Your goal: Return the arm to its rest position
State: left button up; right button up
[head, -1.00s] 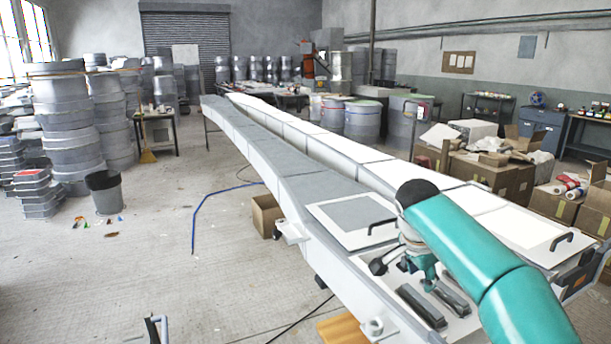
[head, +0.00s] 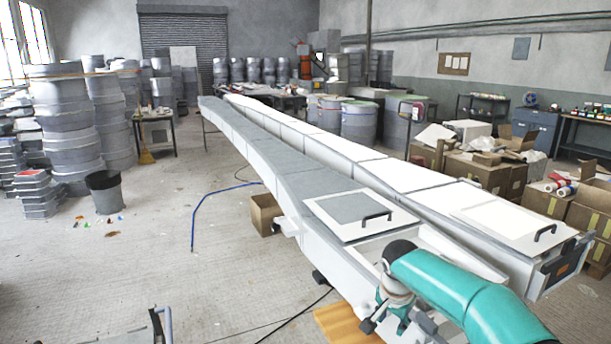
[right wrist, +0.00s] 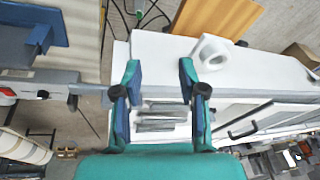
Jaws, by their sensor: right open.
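My right arm is teal and comes into the head view from the lower right. Its gripper (head: 400,322) is near the bottom edge, over the near end of the long pale mould (head: 290,185). In the right wrist view the two blue-padded fingers of the right gripper (right wrist: 160,76) stand apart with nothing held between them. Dark bars (right wrist: 160,122) show beyond them in the white recess. My left gripper does not show clearly in any view.
A white lid with a black handle (head: 360,212) lies on the mould. A second lid (head: 515,222) lies to its right. A wooden board (head: 345,325) is on the floor below. Cardboard boxes (head: 485,170) stand at the right.

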jog(key=s+a+f+n+g+y, duration=0.1)
jog(key=s+a+f+n, duration=0.1)
jog(key=s+f, duration=0.35)
jog(key=s+a+f+n+y, duration=0.1)
jog(key=s+a+f+y, duration=0.15)
jog(key=f, duration=0.65)
jog(key=s+a+f+n+g+y, duration=0.1)
jog(key=s+a+f+n, duration=0.1)
jog(key=s+f, duration=0.45)
jog(key=s+f+n, duration=0.1)
jog(key=s+f, duration=0.3)
jog(key=s, duration=0.6)
jog(key=s+f+n, duration=0.1)
jog(key=s+f, duration=0.3)
jog(key=s, duration=0.5)
jog(key=shift+s+a+f+g+y, duration=0.25)
jog(key=shift+s+a+g+y, duration=0.05)
jog(key=shift+s+a+y, duration=0.05)
